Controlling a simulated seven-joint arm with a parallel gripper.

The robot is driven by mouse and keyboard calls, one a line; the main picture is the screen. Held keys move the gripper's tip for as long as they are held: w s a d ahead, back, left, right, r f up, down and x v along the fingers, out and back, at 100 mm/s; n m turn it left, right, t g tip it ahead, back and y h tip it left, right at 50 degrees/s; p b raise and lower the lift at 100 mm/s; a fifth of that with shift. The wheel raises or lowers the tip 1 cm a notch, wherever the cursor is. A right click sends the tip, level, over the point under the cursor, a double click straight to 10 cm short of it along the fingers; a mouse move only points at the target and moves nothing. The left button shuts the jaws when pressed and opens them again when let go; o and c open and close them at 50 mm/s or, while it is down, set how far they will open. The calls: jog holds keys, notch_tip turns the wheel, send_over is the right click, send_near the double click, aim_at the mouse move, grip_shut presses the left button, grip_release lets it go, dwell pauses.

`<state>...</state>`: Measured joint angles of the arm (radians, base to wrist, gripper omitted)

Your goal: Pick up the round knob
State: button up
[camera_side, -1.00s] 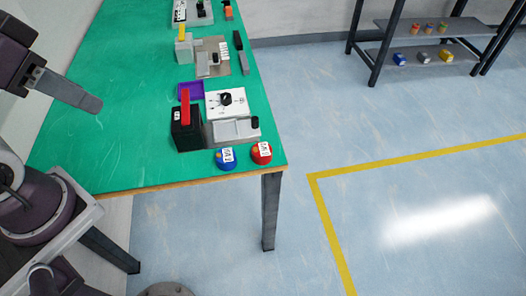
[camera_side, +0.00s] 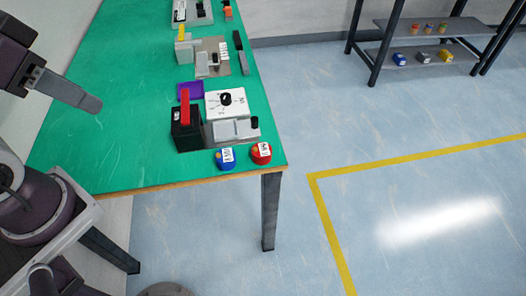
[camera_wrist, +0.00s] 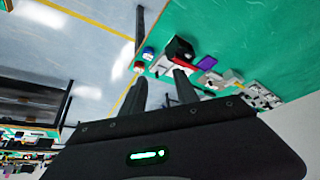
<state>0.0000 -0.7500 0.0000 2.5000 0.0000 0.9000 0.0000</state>
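A small round black knob (camera_side: 226,99) sits on a white square panel (camera_side: 240,108) with dark markings, near the right edge of the green table. My gripper (camera_side: 92,104) is at the left of the side view, above the table and well apart from the knob. In the wrist view my gripper (camera_wrist: 160,90) shows two dark fingers spread apart with nothing between them. The knob is too small to make out in the wrist view.
A black box with a red lever (camera_side: 185,110) and a purple tray (camera_side: 190,91) stand left of the panel. A grey block device (camera_side: 232,130), a blue round button (camera_side: 226,159) and a red one (camera_side: 261,153) are in front. The table's left part (camera_side: 130,110) is clear.

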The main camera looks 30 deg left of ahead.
jog(key=o, duration=0.8)
